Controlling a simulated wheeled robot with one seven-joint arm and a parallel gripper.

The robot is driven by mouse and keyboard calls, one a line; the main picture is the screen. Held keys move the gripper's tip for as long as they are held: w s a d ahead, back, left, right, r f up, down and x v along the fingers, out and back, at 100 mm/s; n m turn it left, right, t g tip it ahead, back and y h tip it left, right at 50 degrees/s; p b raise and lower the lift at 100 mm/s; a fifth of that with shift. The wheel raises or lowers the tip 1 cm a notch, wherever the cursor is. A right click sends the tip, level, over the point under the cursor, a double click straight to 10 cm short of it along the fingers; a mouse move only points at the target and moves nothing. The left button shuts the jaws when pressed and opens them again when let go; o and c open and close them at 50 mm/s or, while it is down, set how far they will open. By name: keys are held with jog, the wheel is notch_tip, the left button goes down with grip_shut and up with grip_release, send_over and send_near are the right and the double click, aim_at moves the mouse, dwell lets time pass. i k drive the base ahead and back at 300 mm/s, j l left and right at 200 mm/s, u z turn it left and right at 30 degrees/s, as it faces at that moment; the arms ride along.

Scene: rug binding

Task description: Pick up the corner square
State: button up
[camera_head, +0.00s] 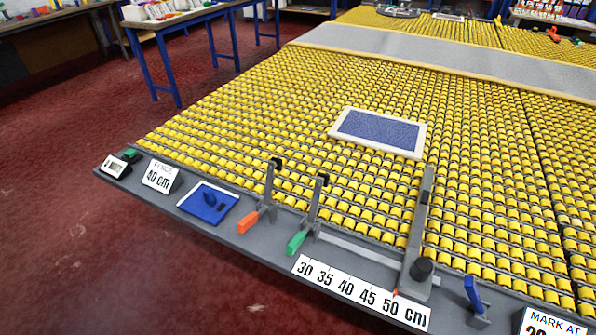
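I cannot tell for sure which thing is the corner square. A blue upright piece (473,297) on a small grey base stands on the front ledge at the lower right. Small dark blue pieces (210,199) lie on a blue pad with a white edge (190,206) on the ledge at the left. A small blue rug with a cream border (422,141) lies flat on the yellow rollers right of the middle. My gripper is not in view.
Clamps with an orange handle (247,222) and a green handle (297,241) stand on the ledge. A grey fence bar (418,232) with a black knob stands by the 30–50 cm scale (361,292). Yellow rollers (270,125) left of the rug are clear.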

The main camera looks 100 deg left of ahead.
aim_at(207, 202)
jog(key=u, duration=2.85)
jog(key=k+j+u, duration=0.1)
jog(key=k+j, duration=0.15)
jog(key=j, duration=0.15)
jog(key=k+j+u, duration=0.1)
jog(key=j, duration=0.3)
jog(key=k, duration=0.1)
